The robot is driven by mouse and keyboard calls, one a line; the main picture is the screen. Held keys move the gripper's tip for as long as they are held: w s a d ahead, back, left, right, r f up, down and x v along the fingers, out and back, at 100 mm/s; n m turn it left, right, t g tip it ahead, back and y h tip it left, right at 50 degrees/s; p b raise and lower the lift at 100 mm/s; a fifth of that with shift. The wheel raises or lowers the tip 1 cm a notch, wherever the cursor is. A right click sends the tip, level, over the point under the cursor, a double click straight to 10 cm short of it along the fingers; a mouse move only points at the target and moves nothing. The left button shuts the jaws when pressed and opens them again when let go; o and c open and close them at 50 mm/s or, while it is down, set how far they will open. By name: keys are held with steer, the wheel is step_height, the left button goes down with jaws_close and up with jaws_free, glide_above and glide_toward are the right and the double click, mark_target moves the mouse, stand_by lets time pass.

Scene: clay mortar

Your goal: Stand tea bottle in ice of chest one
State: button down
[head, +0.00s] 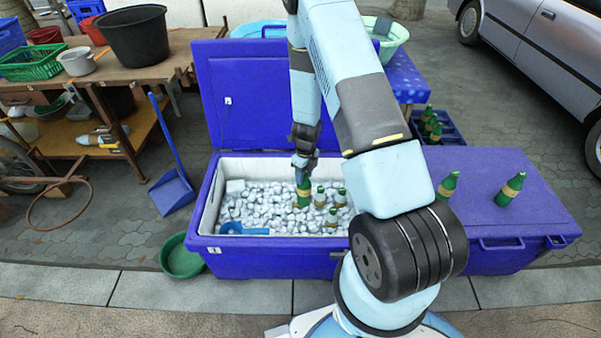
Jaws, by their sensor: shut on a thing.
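Chest one seems to be the open blue chest (208,252), its lid raised at the back and its white inside filled with ice (262,207). My gripper (304,172) points down over the middle of the ice and is shut on the top of a green tea bottle (304,194) with a tan label. The held bottle looks upright, its lower end at the ice; I cannot tell how deep it sits. Several similar bottles (332,216) stand in the ice just right of it. Two more bottles (448,185) stand on a closed blue chest (490,215) at the right.
A blue scoop (243,229) lies on the ice at the front left. A crate of bottles (441,128) stands behind the closed chest. A green basin (181,257) and a blue dustpan (172,192) are left of the open chest. A wooden table (120,75) stands farther left.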

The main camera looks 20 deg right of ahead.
step_height(320, 180, down, 24)
stand_by(1.7)
steer(key=shift+s+f, duration=0.1)
steer(key=shift+f, duration=0.4)
stand_by(1.1)
steer(key=shift+c, duration=2.4)
jaws_free()
steer(key=shift+o, duration=0.3)
steer(key=o, duration=0.4)
steer(key=shift+s, duration=0.1)
steer(key=shift+s+r, duration=0.1)
steer(key=shift+r, duration=13.35)
